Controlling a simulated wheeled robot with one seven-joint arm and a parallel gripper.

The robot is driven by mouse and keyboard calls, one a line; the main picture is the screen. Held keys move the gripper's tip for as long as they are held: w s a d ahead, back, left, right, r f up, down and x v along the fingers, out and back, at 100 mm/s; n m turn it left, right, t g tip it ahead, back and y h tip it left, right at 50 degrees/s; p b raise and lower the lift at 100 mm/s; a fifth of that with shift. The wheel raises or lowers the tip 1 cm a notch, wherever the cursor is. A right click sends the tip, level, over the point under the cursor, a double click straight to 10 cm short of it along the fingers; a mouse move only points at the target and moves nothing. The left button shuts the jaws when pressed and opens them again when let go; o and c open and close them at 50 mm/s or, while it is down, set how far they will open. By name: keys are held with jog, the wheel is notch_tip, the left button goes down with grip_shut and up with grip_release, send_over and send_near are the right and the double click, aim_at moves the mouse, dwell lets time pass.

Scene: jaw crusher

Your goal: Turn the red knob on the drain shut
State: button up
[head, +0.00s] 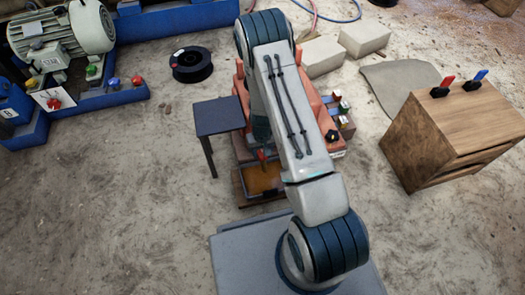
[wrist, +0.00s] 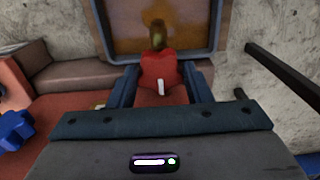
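The red knob (wrist: 160,68) is in the middle of the wrist view, with a short white mark on it. A brass-coloured piece (wrist: 157,36) shows just beyond it, over a grey-rimmed tray (wrist: 216,25) with an orange-brown bottom. My gripper (wrist: 160,82) has one blue-grey finger on each side of the knob, and I see no clear gap between them and it. In the head view a small red part (head: 262,155) shows above the tray (head: 266,192); my arm hides my gripper there.
The orange-red machine (head: 318,108) stands around and behind my arm. A dark small table (head: 219,116) is just left of it. A wooden cabinet (head: 446,135) with red and blue handles is at right. A motor on a blue base (head: 120,96) is at left. Open floor lies at lower left.

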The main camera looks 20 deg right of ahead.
jog(key=shift+c, duration=1.2)
jog(key=m+p, duration=0.1)
jog(key=m, duration=0.3)
jog(key=shift+r+m+p, duration=0.1)
jog(key=shift+m+p, duration=0.2)
jog(key=shift+m, duration=0.1)
jog(key=m+p, duration=0.1)
jog(key=m, duration=0.3)
jog(key=shift+m, duration=0.3)
jog(key=m+p, duration=0.1)
jog(key=m, duration=0.3)
jog(key=shift+p, duration=0.3)
jog(key=shift+m+p, duration=0.6)
jog(key=shift+m, duration=1.7)
